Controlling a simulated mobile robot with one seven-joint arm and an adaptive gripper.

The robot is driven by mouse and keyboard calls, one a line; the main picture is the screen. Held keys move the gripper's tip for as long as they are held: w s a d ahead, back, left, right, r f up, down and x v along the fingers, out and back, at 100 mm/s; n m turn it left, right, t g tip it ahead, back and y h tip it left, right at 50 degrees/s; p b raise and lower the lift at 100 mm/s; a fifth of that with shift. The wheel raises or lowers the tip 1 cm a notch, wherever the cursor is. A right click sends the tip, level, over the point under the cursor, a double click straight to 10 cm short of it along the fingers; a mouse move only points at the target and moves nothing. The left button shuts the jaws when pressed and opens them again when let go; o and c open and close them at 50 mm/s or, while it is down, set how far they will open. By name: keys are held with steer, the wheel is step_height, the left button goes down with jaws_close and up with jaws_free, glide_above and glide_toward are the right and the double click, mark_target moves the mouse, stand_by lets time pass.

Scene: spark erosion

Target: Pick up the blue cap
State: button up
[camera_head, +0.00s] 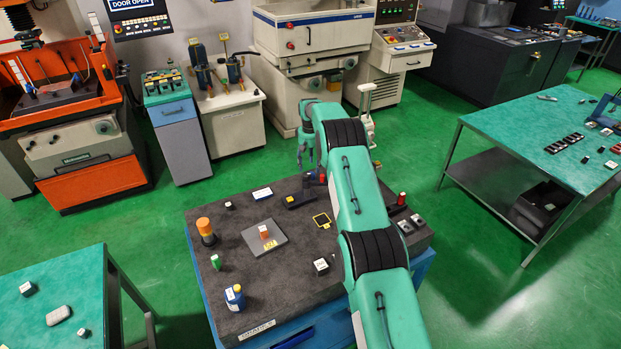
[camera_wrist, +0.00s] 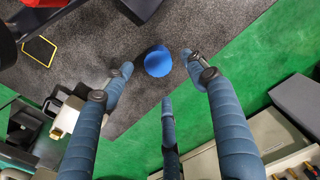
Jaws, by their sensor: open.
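The blue cap (camera_wrist: 158,61) shows in the wrist view as a round blue shape on the dark stone slab (camera_wrist: 140,112), near the slab's edge. My gripper (camera_wrist: 160,75) is open, with its blue-grey fingers spread around the cap's outline in that picture. The fingers look apart from the cap, and nothing is between them. In the head view my gripper (camera_head: 307,152) hangs above the far edge of the slab (camera_head: 285,290). The cap is not clearly made out there among small dark, red and blue items beside my arm.
A yellow-edged square (camera_wrist: 40,51) lies on the slab and also shows in the head view (camera_head: 322,220). An orange-topped cylinder (camera_head: 205,230), a grey plate (camera_head: 252,246) and a blue-and-white container (camera_head: 234,297) stand to the left. Green floor lies beyond the slab.

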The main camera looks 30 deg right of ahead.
steer(key=shift+f, duration=0.2)
steer(key=shift+s+d+f+p, duration=0.1)
steer(key=shift+f+p, duration=0.45)
steer(key=shift+f, duration=1.95)
steer(key=shift+c, duration=0.2)
steer(key=c, duration=1.1)
